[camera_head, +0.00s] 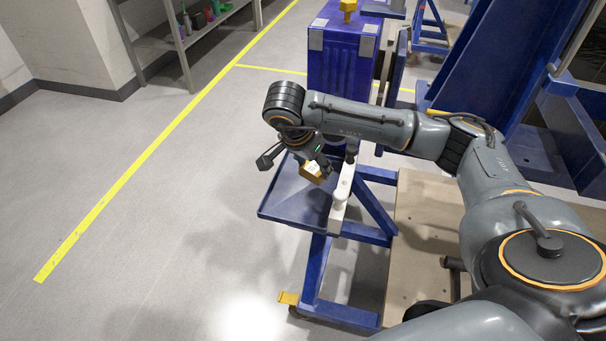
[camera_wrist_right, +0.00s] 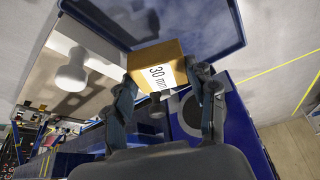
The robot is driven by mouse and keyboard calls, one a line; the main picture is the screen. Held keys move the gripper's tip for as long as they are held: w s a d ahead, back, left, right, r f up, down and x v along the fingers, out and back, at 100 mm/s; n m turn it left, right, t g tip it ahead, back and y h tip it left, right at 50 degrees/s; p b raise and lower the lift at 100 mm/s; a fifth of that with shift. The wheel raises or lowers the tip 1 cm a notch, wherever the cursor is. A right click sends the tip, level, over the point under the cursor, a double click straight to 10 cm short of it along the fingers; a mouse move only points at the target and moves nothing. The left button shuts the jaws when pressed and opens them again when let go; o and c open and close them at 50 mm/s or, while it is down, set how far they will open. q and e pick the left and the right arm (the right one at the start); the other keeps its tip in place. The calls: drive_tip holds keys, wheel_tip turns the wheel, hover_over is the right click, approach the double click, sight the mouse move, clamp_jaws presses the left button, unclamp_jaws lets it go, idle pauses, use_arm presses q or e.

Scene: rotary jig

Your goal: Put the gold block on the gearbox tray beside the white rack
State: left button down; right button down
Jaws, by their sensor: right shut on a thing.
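The gold block (camera_head: 311,171) is held by my right gripper (camera_head: 316,170) above the blue gearbox tray (camera_head: 283,212). In the right wrist view the block (camera_wrist_right: 147,67) bears a white label reading "30 mm" and sits between the two fingers of the gripper (camera_wrist_right: 166,88). The tray (camera_wrist_right: 180,12) shows behind the block there. The white rack (camera_head: 341,194) stands along the tray's right side; I take the pale form in the right wrist view (camera_wrist_right: 71,75) to be part of it. My left gripper is not in view.
A blue cabinet-like housing (camera_head: 340,50) with metal corners stands behind the tray. Blue frame legs (camera_head: 317,270) carry the tray. A large blue structure (camera_head: 510,60) rises at the right. Open grey floor (camera_head: 150,240) with yellow lines lies to the left.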

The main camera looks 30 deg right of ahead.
sight(303, 168)
drive_tip(key=w+f, duration=0.1)
drive_tip(key=w+a+f, duration=0.1)
drive_tip(key=f, duration=0.1)
drive_tip(key=shift+w, duration=0.35)
wheel_tip(303, 168, down, 3)
drive_tip(key=shift+f+p, duration=0.1)
drive_tip(key=shift+p, duration=0.55)
drive_tip(key=shift+f, duration=0.15)
drive_tip(key=shift+c, duration=2.2)
unclamp_jaws()
